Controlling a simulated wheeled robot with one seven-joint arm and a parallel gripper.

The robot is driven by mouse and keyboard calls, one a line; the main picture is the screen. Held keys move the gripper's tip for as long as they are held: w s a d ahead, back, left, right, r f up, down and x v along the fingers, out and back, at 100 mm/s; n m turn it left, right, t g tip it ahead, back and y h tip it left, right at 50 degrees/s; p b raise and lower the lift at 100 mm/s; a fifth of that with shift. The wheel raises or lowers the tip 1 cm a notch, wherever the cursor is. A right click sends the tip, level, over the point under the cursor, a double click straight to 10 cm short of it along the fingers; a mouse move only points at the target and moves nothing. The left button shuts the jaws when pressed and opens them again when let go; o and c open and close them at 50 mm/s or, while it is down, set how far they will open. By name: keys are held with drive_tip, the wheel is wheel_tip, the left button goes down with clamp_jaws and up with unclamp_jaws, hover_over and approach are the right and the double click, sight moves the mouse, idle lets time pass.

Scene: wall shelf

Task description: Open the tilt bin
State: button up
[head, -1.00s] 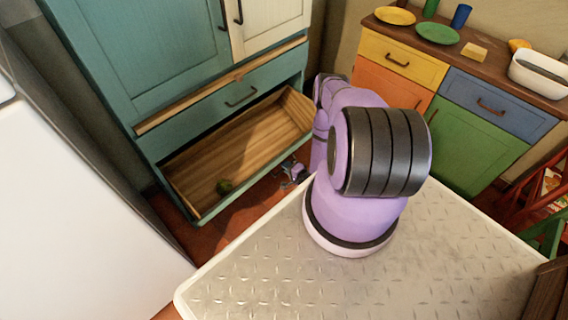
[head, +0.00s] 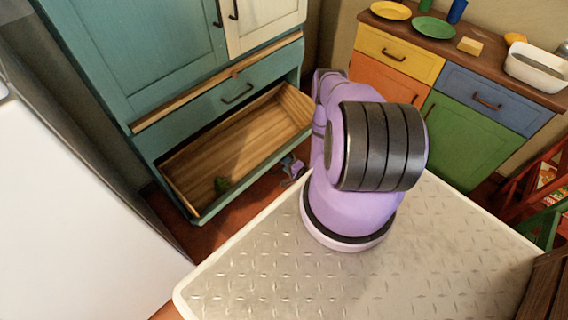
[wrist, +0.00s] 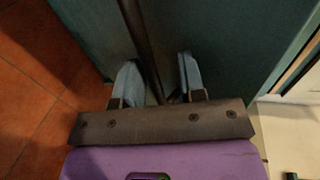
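The tilt bin (head: 246,143) is at the bottom of the teal cabinet in the head view. My gripper (head: 293,168) is low beside the bin's right front, partly hidden by my arm. In the wrist view, the two pale blue fingers (wrist: 158,75) stand apart on either side of a dark bar (wrist: 140,35), with gaps visible. The bar runs along a teal panel (wrist: 225,40); it looks like a handle.
A closed teal drawer (head: 220,97) is above the bin. A white surface (head: 75,200) fills the left. A coloured counter with drawers (head: 487,97) stands at the right. Red-brown floor tiles (wrist: 35,80) show beside the gripper.

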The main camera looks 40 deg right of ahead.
drive_tip(key=v, duration=0.9)
drive_tip(key=shift+s, duration=0.2)
